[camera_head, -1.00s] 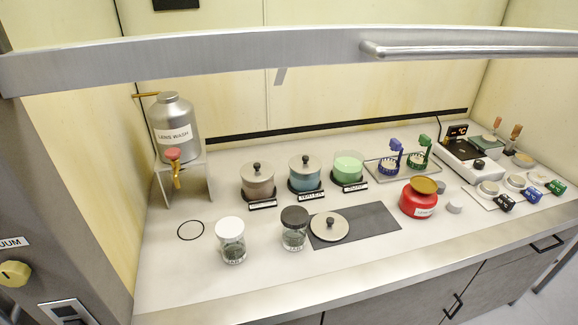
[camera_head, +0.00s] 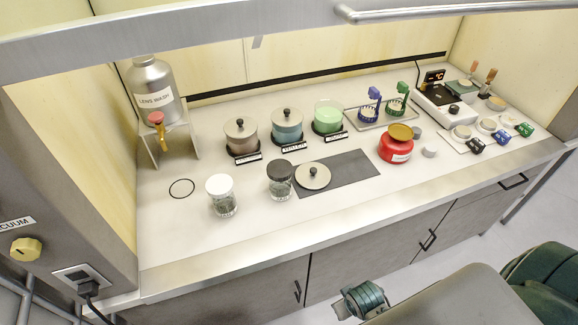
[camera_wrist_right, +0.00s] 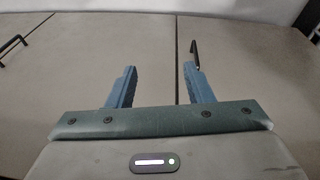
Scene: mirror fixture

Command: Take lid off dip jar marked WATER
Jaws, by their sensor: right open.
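The dip jar marked WATER (camera_head: 287,130) stands upright in the middle of a row of three jars, with blue contents. Its grey lid (camera_head: 279,114) with a black knob sits on top. The label (camera_head: 294,148) is in front of it. My right gripper (camera_wrist_right: 160,75) is open and empty in the right wrist view, facing the cabinet doors. In the head view, part of my right arm is at the lower right, in front of the bench and well away from the jar. My left gripper is not in view.
A brown-tinted lidded jar (camera_head: 241,137) and an open green jar (camera_head: 328,117) flank it. A loose knobbed lid (camera_head: 318,182) lies on the dark mat (camera_head: 350,172). Two small glass jars (camera_head: 222,202) and a red container (camera_head: 394,148) stand in front. A hood sash bar (camera_head: 200,45) crosses above.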

